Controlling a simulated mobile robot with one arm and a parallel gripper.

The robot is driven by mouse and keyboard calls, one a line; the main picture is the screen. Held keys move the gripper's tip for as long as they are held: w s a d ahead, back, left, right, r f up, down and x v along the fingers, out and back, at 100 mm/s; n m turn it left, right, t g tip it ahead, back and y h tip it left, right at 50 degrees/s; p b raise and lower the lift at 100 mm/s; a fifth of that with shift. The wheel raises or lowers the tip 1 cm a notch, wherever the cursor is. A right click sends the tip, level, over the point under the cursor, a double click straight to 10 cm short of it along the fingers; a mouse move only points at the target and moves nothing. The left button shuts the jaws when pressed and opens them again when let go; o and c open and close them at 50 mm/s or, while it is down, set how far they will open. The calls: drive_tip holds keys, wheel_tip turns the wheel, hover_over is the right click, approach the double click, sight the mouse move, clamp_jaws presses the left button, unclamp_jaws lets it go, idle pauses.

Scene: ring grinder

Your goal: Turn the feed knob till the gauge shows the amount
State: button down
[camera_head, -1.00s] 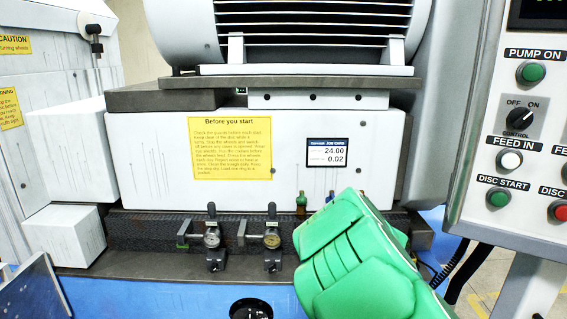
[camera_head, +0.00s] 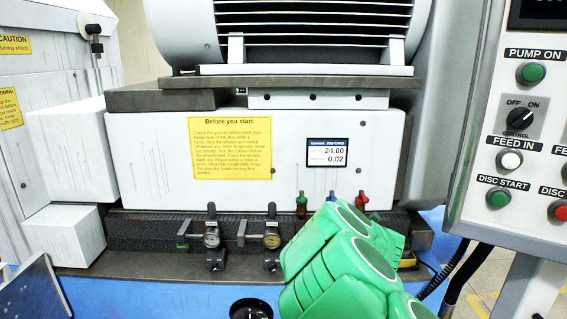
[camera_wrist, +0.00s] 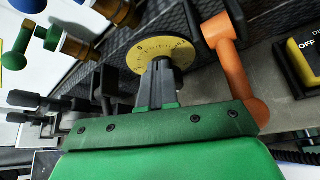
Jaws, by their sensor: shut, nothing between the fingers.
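In the wrist view a yellow dial (camera_wrist: 176,50) with black graduation marks faces me; it may belong to the feed knob. My gripper (camera_wrist: 161,66) is shut, with its dark fingertips in front of the dial's lower middle. I cannot tell whether they touch it. In the head view my green wrist hides the fingers and this dial. The job card (camera_head: 327,153) shows 24.00 and 0.02.
An orange handle (camera_wrist: 232,70) stands close right of my fingers. Green (camera_wrist: 42,38) and blue (camera_wrist: 117,12) valve levers are at upper left. A control panel (camera_head: 515,150) stands on the right in the head view. A yellow notice (camera_head: 232,148) is on the white housing.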

drive_tip(key=s, duration=0.6)
drive_tip(key=shift+r, duration=0.15)
idle(0.4)
drive_tip(key=s+d+r+m+g+h, duration=0.2)
drive_tip(key=s+d+r+m+h, duration=0.75)
drive_tip(key=m, duration=1.05)
drive_tip(key=s+a+f+m+g+y, duration=0.1)
drive_tip(key=s+a+m+g, duration=0.3)
drive_tip(key=s, duration=0.9)
drive_tip(key=s+a+m+g+y, duration=0.3)
drive_tip(key=s+a+m+g, duration=0.1)
drive_tip(key=s, duration=1)
drive_tip(key=s+a+f+m+g+y, duration=0.1)
drive_tip(key=s+a+m+g, duration=0.3)
drive_tip(key=s, duration=0.9)
drive_tip(key=shift+s+a+f+y, duration=0.25)
drive_tip(key=shift+a+f+y, duration=0.1)
drive_tip(key=shift+y, duration=0.2)
